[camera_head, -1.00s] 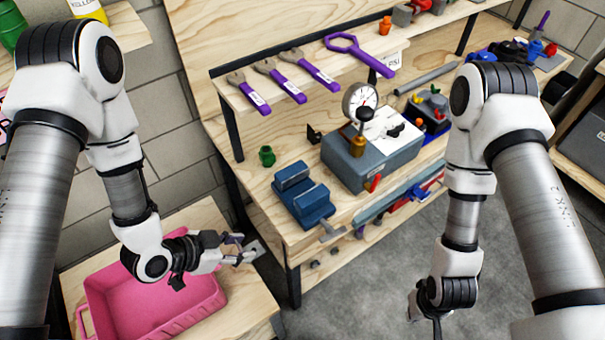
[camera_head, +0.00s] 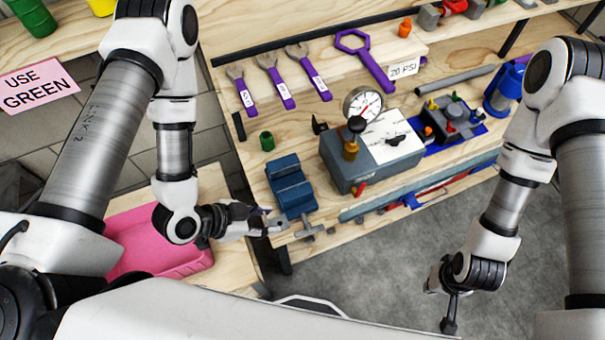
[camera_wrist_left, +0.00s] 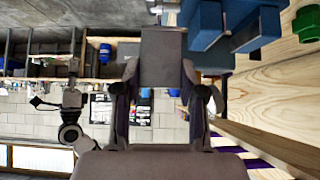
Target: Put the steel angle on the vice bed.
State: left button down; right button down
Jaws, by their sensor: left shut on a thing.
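The steel angle (camera_wrist_left: 163,58) is a flat grey piece between the fingers of my left gripper (camera_wrist_left: 163,95) in the left wrist view. In the head view my left gripper (camera_head: 262,222) is shut on it, with the angle's light end (camera_head: 278,227) just showing. The blue vice (camera_head: 291,188) stands on the bench's front edge, just above and right of this gripper.
A grey box with a dial gauge (camera_head: 362,104) stands right of the vice. Purple-handled wrenches (camera_head: 275,82) lie on the shelf above. A pink crate (camera_head: 150,250) is at lower left, partly behind my arm.

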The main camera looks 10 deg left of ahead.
pick_arm(q)
jog(key=w+f+b, duration=0.1)
jog(key=w+b, duration=0.3)
jog(key=w+f+b, duration=0.1)
jog(key=w+b, duration=0.3)
jog(key=w, duration=0.1)
jog(key=w+f+b, duration=0.2)
jog(key=w+b, duration=0.2)
jog(key=w, duration=0.1)
jog(key=shift+a+f, duration=0.1)
jog(key=shift+a, duration=0.15)
jog(key=shift+f, duration=0.35)
jog(key=shift+w, duration=0.15)
jog(key=shift+f+b, duration=0.3)
jog(key=shift+f, duration=0.05)
